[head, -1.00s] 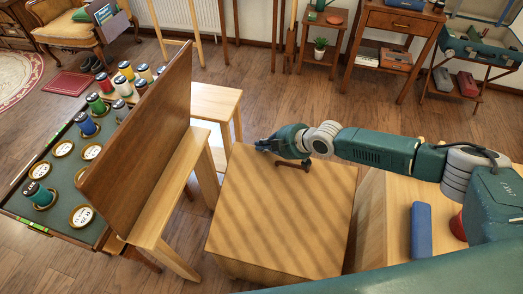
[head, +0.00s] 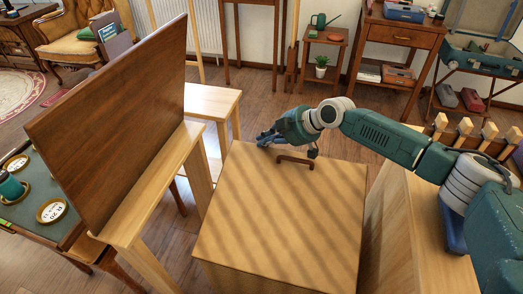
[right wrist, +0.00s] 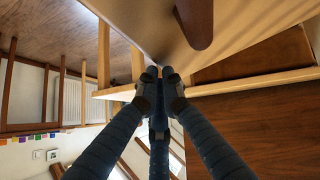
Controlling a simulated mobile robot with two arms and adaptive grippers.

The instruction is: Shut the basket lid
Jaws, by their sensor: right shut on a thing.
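A light wooden box stands on the floor in the middle of the head view, its square top serving as the lid (head: 280,210). A brown handle (head: 295,159) sits near the far edge of that top. My right gripper (head: 267,139) is at the lid's far left edge, beside the handle. In the right wrist view its blue fingers (right wrist: 158,76) are closed together at the edge of a pale panel, with the brown handle (right wrist: 196,20) just beyond. The box's inside is hidden, and I cannot tell if a gap remains under the lid. My left gripper is out of view.
A tall brown board (head: 115,120) on a pale wooden bench stands close on the left. A game table (head: 50,180) is behind it. A pale wooden panel (head: 392,235) stands close on the right. Open floor lies beyond the box.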

